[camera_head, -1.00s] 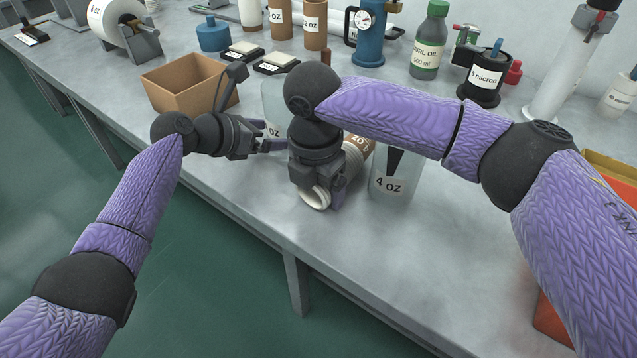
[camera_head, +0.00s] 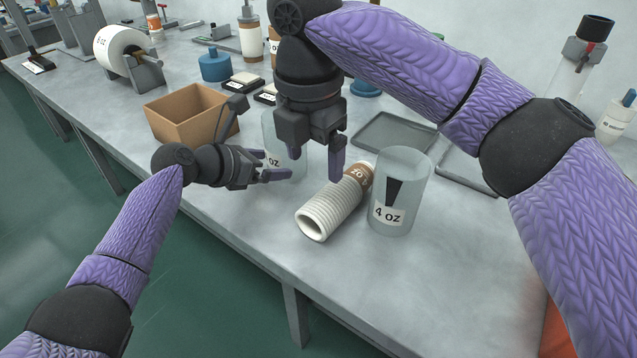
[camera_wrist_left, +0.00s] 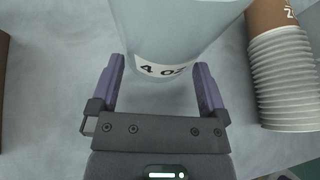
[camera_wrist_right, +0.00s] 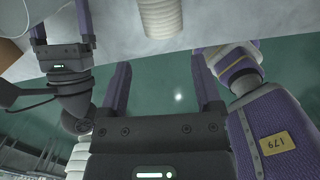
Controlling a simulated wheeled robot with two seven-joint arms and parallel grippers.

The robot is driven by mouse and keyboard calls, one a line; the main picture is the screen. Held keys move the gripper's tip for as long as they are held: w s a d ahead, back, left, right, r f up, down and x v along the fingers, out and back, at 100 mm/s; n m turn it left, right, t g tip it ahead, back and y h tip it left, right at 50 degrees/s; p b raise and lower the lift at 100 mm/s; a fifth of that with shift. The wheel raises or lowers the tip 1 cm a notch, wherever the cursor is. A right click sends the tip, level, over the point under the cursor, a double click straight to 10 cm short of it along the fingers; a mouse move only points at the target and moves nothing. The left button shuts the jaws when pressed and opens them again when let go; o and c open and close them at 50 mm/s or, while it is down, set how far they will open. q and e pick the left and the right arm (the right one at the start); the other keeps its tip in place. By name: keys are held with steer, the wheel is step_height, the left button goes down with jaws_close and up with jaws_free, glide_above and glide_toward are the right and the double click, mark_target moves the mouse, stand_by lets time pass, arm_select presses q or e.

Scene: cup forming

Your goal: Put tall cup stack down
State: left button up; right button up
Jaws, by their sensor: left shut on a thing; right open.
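The tall cup stack (camera_head: 329,212) lies on its side on the table, white ribbed rims toward the front edge and a brown labelled end toward the back. It also shows in the left wrist view (camera_wrist_left: 284,80) and the right wrist view (camera_wrist_right: 160,18). My right gripper (camera_head: 316,160) is open and empty, above the table behind the stack and apart from it. My left gripper (camera_head: 274,168) is shut on a clear 4 oz cylinder (camera_wrist_left: 170,30), left of the stack. In the head view, my right gripper partly hides that cylinder.
A second clear 4 oz cylinder (camera_head: 402,200) stands upright close to the stack's right side. A grey tray (camera_head: 394,148) lies behind. A cardboard box (camera_head: 190,128) stands at left. The front table edge is near the stack's rim end. Bare table lies to the front right.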

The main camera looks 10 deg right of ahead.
steer(key=w+d+r+m, duration=0.25)
steer(key=w+m, duration=0.35)
steer(key=m, duration=3)
glide_above(361, 167)
step_height(361, 167, down, 3)
steer(key=shift+r+g+y, duration=0.1)
steer(key=shift+g+y, duration=0.2)
step_height(361, 167, down, 12)
steer(key=shift+r, duration=0.1)
jaws_close()
